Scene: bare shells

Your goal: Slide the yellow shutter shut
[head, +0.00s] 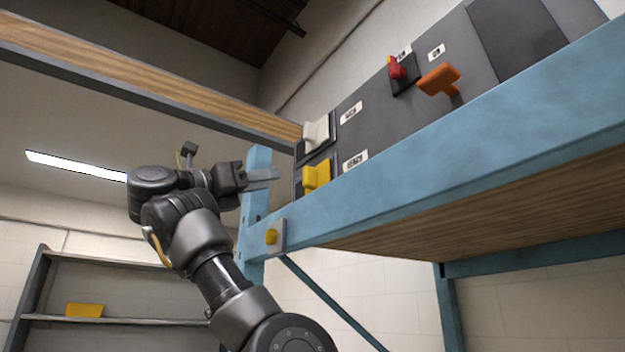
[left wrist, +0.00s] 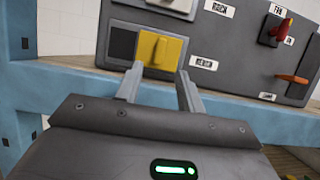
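The yellow shutter (head: 317,175) is low at the near end of the grey panel (head: 375,115), above the blue beam. In the left wrist view the yellow shutter (left wrist: 148,48) has a raised upright grip and sits at the right of its dark frame. A dark bare area (left wrist: 122,43) shows at its left. My left gripper (head: 275,176) is open, its fingers pointing at the shutter. In the left wrist view the fingertips (left wrist: 160,73) are spread just below and in front of the shutter, with nothing between them. Contact cannot be told. My right gripper is not in view.
A white control (head: 317,132) sits above the shutter. A red knob (head: 397,68) and an orange lever (head: 440,80) are farther along the panel. The blue beam (head: 430,150) and its post (head: 255,205) stand close to my left gripper.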

